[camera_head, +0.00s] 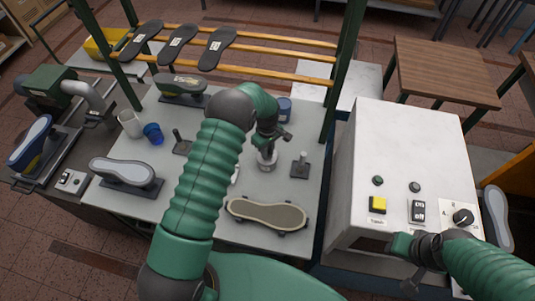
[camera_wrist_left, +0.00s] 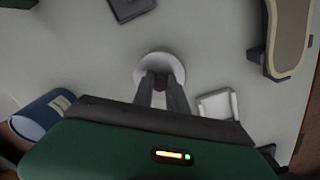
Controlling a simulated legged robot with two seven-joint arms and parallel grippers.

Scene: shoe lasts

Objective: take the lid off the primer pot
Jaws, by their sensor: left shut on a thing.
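The primer pot (camera_head: 267,161), a small pale round pot, stands on the grey table under my left gripper (camera_head: 267,146). In the left wrist view my left gripper (camera_wrist_left: 163,84) points down at a white round top, which looks like the pot's lid (camera_wrist_left: 143,68). Its fingers are close together and shut on the middle of it. The fingers hide part of the top, and I cannot tell whether the lid is apart from the pot. My right gripper (camera_head: 411,283) is low in front of the white machine, its jaws unclear.
A blue labelled tin (camera_head: 284,109) stands behind the pot; it also shows in the left wrist view (camera_wrist_left: 40,114). A white cup (camera_head: 130,124) and blue cup (camera_head: 153,133) stand left.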

